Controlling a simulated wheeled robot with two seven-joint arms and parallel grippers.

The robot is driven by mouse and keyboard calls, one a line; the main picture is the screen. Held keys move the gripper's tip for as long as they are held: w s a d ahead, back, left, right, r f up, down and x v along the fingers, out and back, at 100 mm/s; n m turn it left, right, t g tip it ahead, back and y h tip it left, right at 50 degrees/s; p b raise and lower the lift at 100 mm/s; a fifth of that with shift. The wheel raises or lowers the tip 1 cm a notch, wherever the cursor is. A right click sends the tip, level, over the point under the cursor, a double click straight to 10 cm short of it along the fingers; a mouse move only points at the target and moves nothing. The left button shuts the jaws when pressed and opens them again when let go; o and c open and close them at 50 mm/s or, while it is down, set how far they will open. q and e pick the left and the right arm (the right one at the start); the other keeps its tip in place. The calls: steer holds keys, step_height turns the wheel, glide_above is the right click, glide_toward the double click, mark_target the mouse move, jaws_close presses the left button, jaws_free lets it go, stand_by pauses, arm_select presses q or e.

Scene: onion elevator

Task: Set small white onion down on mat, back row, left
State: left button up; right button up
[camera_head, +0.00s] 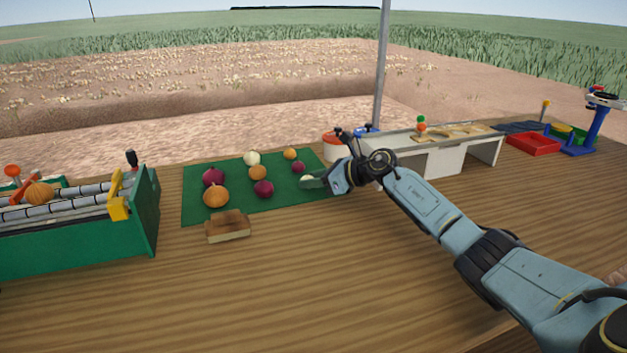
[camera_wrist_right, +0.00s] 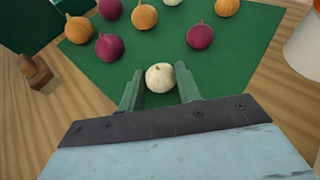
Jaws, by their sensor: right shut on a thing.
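The small white onion (camera_head: 307,180) is between the fingers of my right gripper (camera_head: 312,182), at the right part of the green mat (camera_head: 200,214). In the right wrist view the onion (camera_wrist_right: 160,77) sits between the two green fingertips, with the mat (camera_wrist_right: 128,73) beneath. I cannot tell whether it touches the mat. A larger white onion (camera_head: 251,158) lies at the mat's back, left of an orange onion (camera_head: 290,153). My left gripper is not in view.
Red onions (camera_head: 263,188) and orange onions (camera_head: 215,196) lie around the mat. A wooden block (camera_head: 228,227) sits at its front edge. A green roller machine (camera_head: 80,235) stands left. A white-and-red bucket (camera_head: 335,148) and white stand (camera_head: 445,158) are behind my right arm.

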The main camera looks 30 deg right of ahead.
steer(key=shift+f, duration=0.15)
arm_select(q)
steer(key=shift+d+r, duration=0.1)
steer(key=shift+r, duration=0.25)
arm_select(e)
steer(key=o, duration=0.9)
steer(key=shift+o, duration=0.2)
steer(key=shift+r, duration=0.2)
steer(key=p+v, duration=0.2)
steer(key=v, duration=0.8)
steer(key=shift+s+d, duration=0.2)
steer(key=shift+s, duration=0.1)
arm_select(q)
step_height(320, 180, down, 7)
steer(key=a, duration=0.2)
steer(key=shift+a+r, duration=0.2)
arm_select(e)
steer(key=shift+s+d+r, duration=0.3)
steer(key=shift+s, duration=0.25)
